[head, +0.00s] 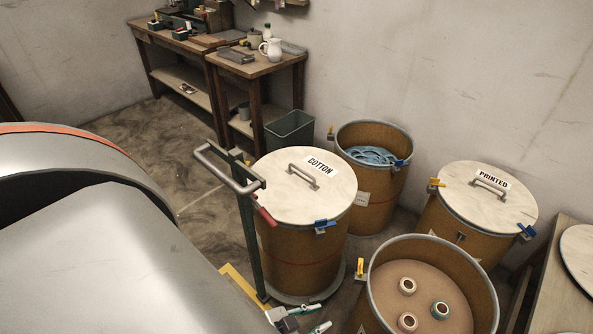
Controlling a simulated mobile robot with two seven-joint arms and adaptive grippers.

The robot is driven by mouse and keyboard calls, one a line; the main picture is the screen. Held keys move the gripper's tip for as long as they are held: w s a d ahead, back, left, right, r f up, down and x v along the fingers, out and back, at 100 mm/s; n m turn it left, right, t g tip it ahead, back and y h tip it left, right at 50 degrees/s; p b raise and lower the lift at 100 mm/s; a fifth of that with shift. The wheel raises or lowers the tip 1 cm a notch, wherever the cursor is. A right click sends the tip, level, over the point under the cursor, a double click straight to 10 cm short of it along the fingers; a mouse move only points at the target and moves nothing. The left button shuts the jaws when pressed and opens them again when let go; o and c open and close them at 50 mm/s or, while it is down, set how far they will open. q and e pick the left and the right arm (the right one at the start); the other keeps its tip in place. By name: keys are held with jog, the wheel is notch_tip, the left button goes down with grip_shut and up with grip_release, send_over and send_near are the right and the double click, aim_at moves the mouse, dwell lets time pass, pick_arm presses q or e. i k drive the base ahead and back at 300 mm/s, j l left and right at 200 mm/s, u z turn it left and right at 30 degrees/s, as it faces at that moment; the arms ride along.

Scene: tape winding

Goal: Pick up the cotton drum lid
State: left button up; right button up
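The cotton drum lid (315,202) is a pale round wooden disc with a "COTTON" label and a grey bar handle (303,176). It lies flat on top of a brown drum (305,257) in the middle of the head view. A blue clamp (325,227) sits at its front rim and a red lever (265,216) shows at its left edge. My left gripper (319,316) is at the bottom edge, low in front of the drum and apart from the lid. Its two fingers are spread with nothing visible between them. My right gripper is not in view.
A trolley with a green post (247,235) and grey handle (228,168) stands close left of the drum. An open drum with tape rolls (432,246) is at front right. A lidded "PRINTED" drum (487,205) and an open drum with blue material (370,155) stand nearby.

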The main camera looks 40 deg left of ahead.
aim_at(305, 184)
jog(key=j, duration=0.75)
jog(key=k+j, duration=0.1)
jog(key=j, duration=0.65)
jog(key=k+j, duration=0.1)
jog(key=j, duration=0.7)
jog(key=i+z, duration=0.05)
